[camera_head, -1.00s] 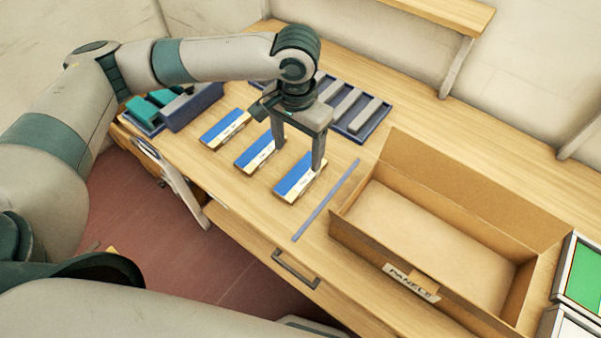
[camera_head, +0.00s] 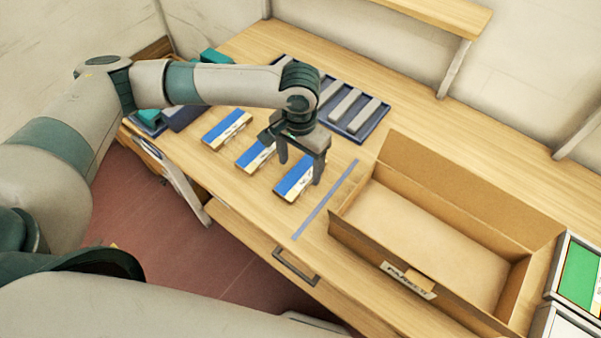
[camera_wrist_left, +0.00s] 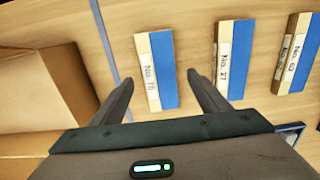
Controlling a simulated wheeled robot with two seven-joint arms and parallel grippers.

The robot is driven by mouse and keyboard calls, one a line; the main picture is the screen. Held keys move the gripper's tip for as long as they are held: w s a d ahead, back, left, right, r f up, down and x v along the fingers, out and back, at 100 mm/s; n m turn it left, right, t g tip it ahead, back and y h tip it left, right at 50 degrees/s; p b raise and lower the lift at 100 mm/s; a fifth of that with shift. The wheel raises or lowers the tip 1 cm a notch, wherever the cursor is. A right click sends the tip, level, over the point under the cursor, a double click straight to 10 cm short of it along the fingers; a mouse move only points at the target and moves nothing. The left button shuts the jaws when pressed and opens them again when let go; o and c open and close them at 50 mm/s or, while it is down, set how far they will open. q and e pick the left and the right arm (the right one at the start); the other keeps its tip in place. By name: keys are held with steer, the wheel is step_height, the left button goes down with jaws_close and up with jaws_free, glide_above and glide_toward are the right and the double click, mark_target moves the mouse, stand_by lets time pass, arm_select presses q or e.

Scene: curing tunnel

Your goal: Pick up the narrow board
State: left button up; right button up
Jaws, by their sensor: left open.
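Three blue boards, each with a pale labelled strip along one side, lie in a row on the wooden table: one near the box (camera_head: 291,187), a middle one (camera_head: 247,161) and a far-left one (camera_head: 223,133). In the left wrist view their labels seem to read No. 16 (camera_wrist_left: 165,70), No. 27 (camera_wrist_left: 239,60) and No. 62 (camera_wrist_left: 303,55). I cannot tell surely which is the narrow one. My left gripper (camera_head: 301,170) is open and empty above the board near the box. In the wrist view that board shows between the fingertips (camera_wrist_left: 159,77). My right gripper is not in view.
An open cardboard box (camera_head: 385,240) labelled PANELS stands right of the boards, past a thin blue-grey strip (camera_head: 325,200) on the table. A dark tray (camera_head: 375,127) with grey bars lies behind the gripper. Teal pieces (camera_head: 150,117) are at the left.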

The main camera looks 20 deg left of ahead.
mark_target(301, 175)
arm_select(q)
steer(key=shift+w+f, duration=0.1)
steer(key=shift+f, duration=1.3)
steer(key=c, duration=1.1)
steer(key=shift+c, duration=0.2)
step_height(301, 175, up, 10)
steer(key=b, duration=0.2)
